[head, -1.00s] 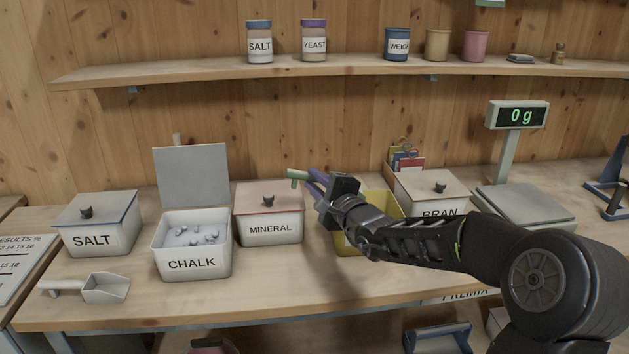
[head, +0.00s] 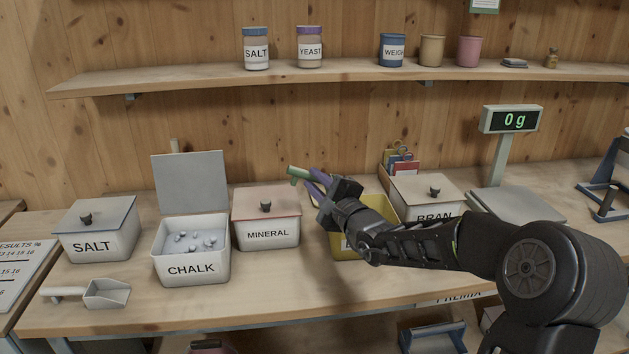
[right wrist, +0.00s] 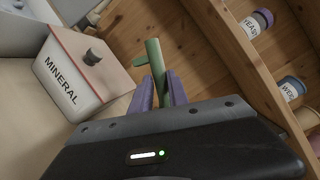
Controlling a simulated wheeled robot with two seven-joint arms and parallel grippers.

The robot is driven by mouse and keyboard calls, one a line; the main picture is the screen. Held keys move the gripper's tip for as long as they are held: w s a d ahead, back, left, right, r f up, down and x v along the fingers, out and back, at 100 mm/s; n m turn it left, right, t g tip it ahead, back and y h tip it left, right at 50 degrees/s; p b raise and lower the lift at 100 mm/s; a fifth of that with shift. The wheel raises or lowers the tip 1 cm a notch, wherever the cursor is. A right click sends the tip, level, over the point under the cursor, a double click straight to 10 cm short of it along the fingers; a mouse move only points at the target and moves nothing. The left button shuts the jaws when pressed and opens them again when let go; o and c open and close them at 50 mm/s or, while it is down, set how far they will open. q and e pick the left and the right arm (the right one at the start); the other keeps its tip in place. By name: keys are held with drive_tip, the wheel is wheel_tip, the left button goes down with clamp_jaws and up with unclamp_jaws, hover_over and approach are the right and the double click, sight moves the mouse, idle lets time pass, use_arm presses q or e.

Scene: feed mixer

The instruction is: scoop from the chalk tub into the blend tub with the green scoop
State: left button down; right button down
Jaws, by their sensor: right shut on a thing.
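The chalk tub (head: 192,268) stands open at centre-left in the head view, its lid (head: 190,182) upright behind it and pale lumps inside. My right gripper (head: 315,184) is shut on the green scoop's handle (head: 297,174), above the bench right of the mineral tub. In the right wrist view the green scoop (right wrist: 154,58) stands up between the purple fingers (right wrist: 158,92); its bowl is hidden. A yellow tub (head: 347,247) sits behind and below my right forearm, its label mostly covered, so I cannot read whether it is the blend tub. My left gripper is out of view.
The lidded mineral tub (head: 266,235) stands between chalk and yellow tubs. The lidded salt tub (head: 98,240) and a white scoop (head: 105,293) are at left. The bran tub (head: 428,190) and a scale (head: 518,204) reading 0 g are at right.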

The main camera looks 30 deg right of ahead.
drive_tip(key=shift+s+d+r+m+t+p, duration=0.25)
drive_tip(key=shift+d+r+m+p, duration=0.4)
drive_tip(key=shift+p, duration=0.3)
drive_tip(key=shift+s+d+r+m+t+p, duration=0.15)
drive_tip(key=shift+s+d+r+m+p, duration=0.2)
drive_tip(key=shift+d+m+p, duration=0.45)
drive_tip(key=shift+s+d+r+m+t+h+p, duration=0.2)
drive_tip(key=shift+d+r+m+h+p, duration=0.1)
drive_tip(key=shift+d+r+m, duration=0.35)
drive_tip(key=shift+s+d+r+m+t+h+p, duration=0.15)
drive_tip(key=shift+d+r+m+t+h+p, duration=0.2)
drive_tip(key=shift+d+m, duration=0.3)
drive_tip(key=b, duration=0.1)
drive_tip(key=a+n+b, duration=0.1)
drive_tip(key=shift+w+a+r+g+y+b, duration=0.1)
drive_tip(key=shift+w+a+g+y+b, duration=0.15)
drive_tip(key=shift+b, duration=0.1)
drive_tip(key=shift+r+n, duration=0.1)
drive_tip(key=shift+n, duration=0.15)
idle(0.4)
